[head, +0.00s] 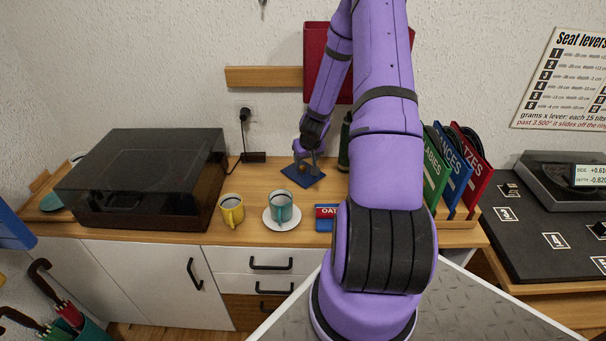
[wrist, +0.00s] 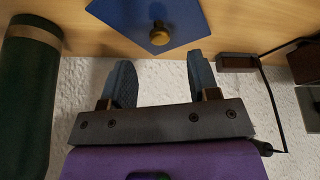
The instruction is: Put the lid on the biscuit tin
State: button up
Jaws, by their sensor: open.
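A blue square lid (head: 298,178) with a brass-coloured knob lies on the wooden counter near the wall. It also shows in the wrist view (wrist: 190,17), with its knob (wrist: 159,35) near the top middle. My gripper (head: 305,160) is open and empty just above the lid. In the wrist view its two dark fingers (wrist: 160,62) are spread, and the knob shows beyond the tips, roughly centred between them. A red and blue box (head: 325,212) lettered "OAT" stands at the counter front, partly hidden by my arm. I cannot tell whether it is the biscuit tin.
A dark green cylinder (head: 344,145) stands right of the lid, also close in the wrist view (wrist: 25,95). A yellow mug (head: 231,212) and a teal cup (head: 281,207) on a saucer stand in front. A turntable (head: 140,180) fills the left; a socket adapter (head: 254,157) lies behind.

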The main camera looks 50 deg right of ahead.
aim_at(303, 167)
jog(key=shift+x, duration=3.05)
jog(key=shift+d, duration=0.15)
jog(key=shift+c, duration=0.4)
jog(key=c, duration=0.9)
